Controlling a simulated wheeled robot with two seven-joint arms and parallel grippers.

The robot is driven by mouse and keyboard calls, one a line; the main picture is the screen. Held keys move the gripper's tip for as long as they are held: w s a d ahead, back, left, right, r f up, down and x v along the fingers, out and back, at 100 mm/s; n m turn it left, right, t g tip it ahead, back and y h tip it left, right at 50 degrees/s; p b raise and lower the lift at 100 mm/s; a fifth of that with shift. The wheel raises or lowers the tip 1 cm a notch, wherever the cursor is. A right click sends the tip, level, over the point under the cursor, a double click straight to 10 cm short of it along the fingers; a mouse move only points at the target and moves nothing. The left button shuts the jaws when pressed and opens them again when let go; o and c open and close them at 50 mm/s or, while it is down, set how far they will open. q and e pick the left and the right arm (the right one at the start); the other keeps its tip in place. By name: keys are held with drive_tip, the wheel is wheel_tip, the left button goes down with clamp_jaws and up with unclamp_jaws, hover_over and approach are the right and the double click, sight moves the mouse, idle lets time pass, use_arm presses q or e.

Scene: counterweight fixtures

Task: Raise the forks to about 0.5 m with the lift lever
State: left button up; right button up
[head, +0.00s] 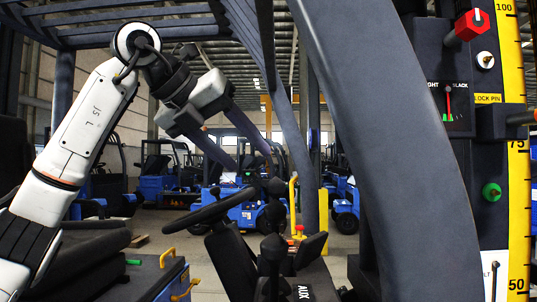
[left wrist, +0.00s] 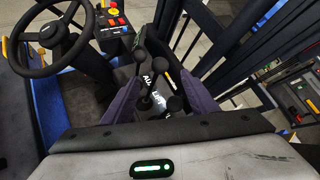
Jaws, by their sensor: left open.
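My left gripper (head: 255,163) is open in the head view, its two dark fingers pointing down and right above a group of black-knobbed levers (head: 275,213). In the left wrist view the gripper (left wrist: 161,98) has its fingers spread on both sides of these levers (left wrist: 145,103), with nothing clearly held. White labels lie at the lever bases; I cannot tell for sure which lever is the lift one. An AUX label (head: 304,292) shows in the head view. The forks cannot be made out. My right gripper is not in view.
A steering wheel (head: 208,207) stands left of the levers, also in the left wrist view (left wrist: 47,38). A thick dark pillar (head: 395,130) blocks the middle right. A yellow scale (head: 517,200) marked 50, 75 and 100 stands far right. Blue forklifts (head: 165,185) are parked behind.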

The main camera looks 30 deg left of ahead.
sight(271, 182)
use_arm(q)
drive_tip(key=x, duration=0.9)
drive_tip(key=shift+w+f, duration=0.1)
drive_tip(key=shift+f, duration=0.2)
drive_tip(key=shift+x, duration=0.75)
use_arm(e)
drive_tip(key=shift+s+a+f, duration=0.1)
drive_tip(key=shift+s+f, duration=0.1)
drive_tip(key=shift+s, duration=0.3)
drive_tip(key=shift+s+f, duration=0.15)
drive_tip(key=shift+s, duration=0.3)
use_arm(q)
drive_tip(key=shift+r, duration=0.1)
drive_tip(key=shift+c, duration=0.3)
drive_tip(key=c, duration=0.7)
drive_tip(key=shift+c, duration=0.6)
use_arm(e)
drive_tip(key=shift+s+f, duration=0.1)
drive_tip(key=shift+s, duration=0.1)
